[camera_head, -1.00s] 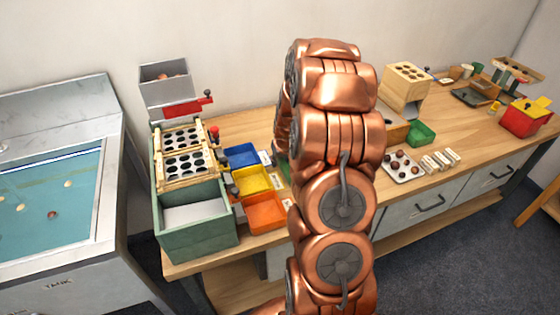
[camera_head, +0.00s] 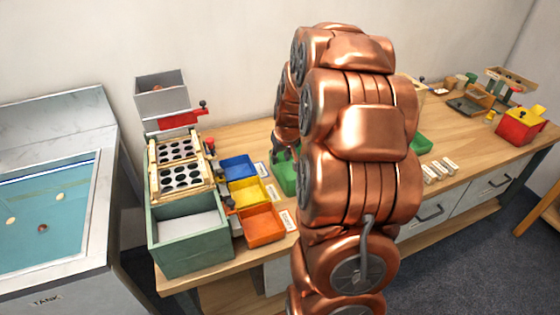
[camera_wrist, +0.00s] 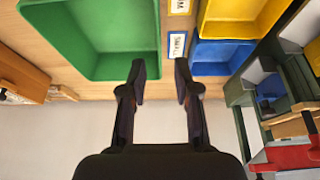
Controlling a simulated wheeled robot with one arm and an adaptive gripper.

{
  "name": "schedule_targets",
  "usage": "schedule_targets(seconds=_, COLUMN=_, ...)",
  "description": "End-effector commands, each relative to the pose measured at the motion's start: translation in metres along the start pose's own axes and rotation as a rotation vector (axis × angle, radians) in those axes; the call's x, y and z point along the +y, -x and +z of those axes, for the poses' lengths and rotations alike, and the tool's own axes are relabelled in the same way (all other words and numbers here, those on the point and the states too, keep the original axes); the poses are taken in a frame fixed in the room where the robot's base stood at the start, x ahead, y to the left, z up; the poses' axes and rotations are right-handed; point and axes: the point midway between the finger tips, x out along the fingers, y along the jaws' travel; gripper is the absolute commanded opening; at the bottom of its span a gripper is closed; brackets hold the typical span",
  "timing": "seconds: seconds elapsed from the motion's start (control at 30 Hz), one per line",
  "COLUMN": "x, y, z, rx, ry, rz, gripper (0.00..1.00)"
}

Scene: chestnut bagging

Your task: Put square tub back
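A green square tub (camera_head: 285,180) stands on the bench to the right of the coloured trays, partly hidden by my arm. In the wrist view this green tub (camera_wrist: 90,65) is large at the upper left and looks empty. My gripper (camera_wrist: 160,78) is open, its two dark fingers apart with nothing seen between them. The left finger overlaps the tub's near right corner and the right finger lies outside its right wall. I cannot tell whether either touches it. In the head view my gripper (camera_head: 282,155) is small, just behind the tub and partly hidden by the arm.
Blue (camera_head: 238,167), yellow (camera_head: 247,192) and orange (camera_head: 263,223) trays with label cards stand left of the tub. A green box (camera_head: 190,255) and hole plates (camera_head: 180,178) are farther left. Another green tub (camera_head: 421,144) shows right of my arm. A water tank (camera_head: 45,215) is at far left.

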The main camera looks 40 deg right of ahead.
Motion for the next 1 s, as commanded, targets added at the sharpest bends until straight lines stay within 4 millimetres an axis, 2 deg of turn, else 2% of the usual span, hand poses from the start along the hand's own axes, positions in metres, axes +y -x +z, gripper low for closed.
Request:
schedule_targets(seconds=0.23, x=-0.005, y=0.007, z=0.002, rx=-0.004, ry=0.005, rz=-0.004, gripper=0.31)
schedule_targets(seconds=0.37, x=-0.032, y=0.022, z=0.012, rx=-0.030, ry=0.034, rz=-0.025, gripper=0.31)
schedule_targets(seconds=0.5, x=-0.082, y=0.051, z=0.045, rx=-0.102, ry=0.085, rz=-0.063, gripper=0.31)
schedule_targets(seconds=0.7, x=-0.139, y=0.097, z=0.108, rx=-0.219, ry=0.161, rz=-0.099, gripper=0.31)
schedule_targets(seconds=0.83, x=-0.163, y=0.125, z=0.154, rx=-0.293, ry=0.208, rz=-0.107, gripper=0.31)
schedule_targets(seconds=1.0, x=-0.180, y=0.161, z=0.220, rx=-0.397, ry=0.267, rz=-0.099, gripper=0.31)
